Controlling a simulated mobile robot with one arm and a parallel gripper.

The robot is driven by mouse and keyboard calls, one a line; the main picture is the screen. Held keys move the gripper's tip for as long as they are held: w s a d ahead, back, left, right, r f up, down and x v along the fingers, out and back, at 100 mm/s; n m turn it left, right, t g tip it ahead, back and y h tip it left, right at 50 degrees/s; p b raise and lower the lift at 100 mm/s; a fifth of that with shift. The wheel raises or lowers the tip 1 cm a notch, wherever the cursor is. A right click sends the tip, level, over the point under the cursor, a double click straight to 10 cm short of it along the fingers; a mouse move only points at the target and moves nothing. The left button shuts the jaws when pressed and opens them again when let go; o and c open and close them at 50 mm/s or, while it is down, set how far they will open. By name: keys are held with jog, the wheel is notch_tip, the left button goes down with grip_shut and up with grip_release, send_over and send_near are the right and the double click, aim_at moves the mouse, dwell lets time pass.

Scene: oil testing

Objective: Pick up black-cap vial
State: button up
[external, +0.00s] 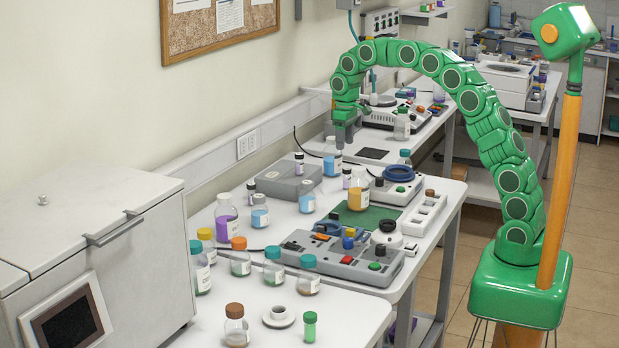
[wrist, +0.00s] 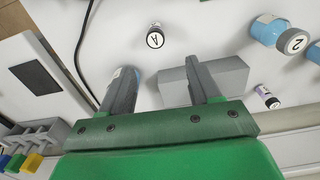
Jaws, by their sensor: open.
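A small white vial with a black cap marked "A" (wrist: 155,40) stands on the white bench in the wrist view, beyond my fingertips and apart from them. Small black-capped vials also show in the external view, one near the wall (external: 299,163), one beside a blue bottle (external: 346,178), and one farther left (external: 251,191). My gripper (wrist: 161,72) is open and empty, with its fingers spread above the bench. In the external view my gripper (external: 344,138) hangs downward near the wall, above a blue bottle (external: 332,164).
A grey block (wrist: 222,76) lies below and beside the right finger. A blue bottle marked "2" (wrist: 270,32) and a small purple-labelled vial (wrist: 264,92) stand to the right. A blue bottle is partly hidden behind the left finger. A black cable (wrist: 84,35) runs along the upper left.

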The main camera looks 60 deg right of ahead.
aim_at(345, 169)
notch_tip(345, 169, down, 9)
jog(key=shift+s+f, duration=0.1)
jog(key=shift+f, duration=0.1)
jog(key=shift+s+d+f, duration=0.15)
jog(key=shift+f, duration=1.2)
jog(key=shift+s+d+f, duration=0.1)
jog(key=shift+d+f, duration=0.05)
jog(key=shift+f, duration=1.15)
jog(key=c, duration=1.1)
